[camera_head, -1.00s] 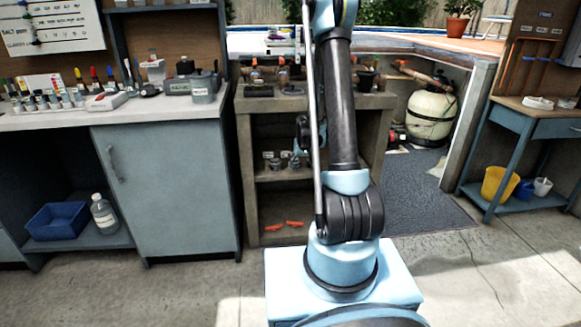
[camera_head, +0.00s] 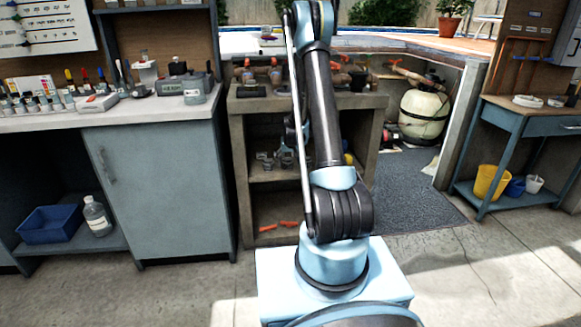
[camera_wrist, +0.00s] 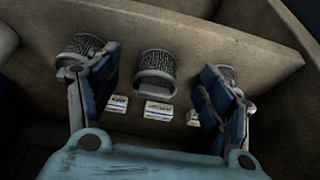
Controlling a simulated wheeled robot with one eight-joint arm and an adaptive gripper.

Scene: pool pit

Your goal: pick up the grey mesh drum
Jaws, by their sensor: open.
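In the wrist view, a grey mesh drum (camera_wrist: 155,72) lies between my gripper's two blue-padded fingers. My gripper (camera_wrist: 159,66) is open, with a finger on either side and visible gaps to this drum. Two similar mesh drums flank it, one behind the left finger (camera_wrist: 83,46) and one partly hidden by the right finger (camera_wrist: 228,74). Small white labels (camera_wrist: 158,110) sit on the shelf before the drums. In the head view my arm covers much of the shelf unit (camera_head: 238,170), and small grey items (camera_head: 266,160) show on its middle shelf.
Orange-red items (camera_head: 280,226) lie on the unit's lowest shelf. Pipe fittings (camera_head: 262,76) stand on its top.

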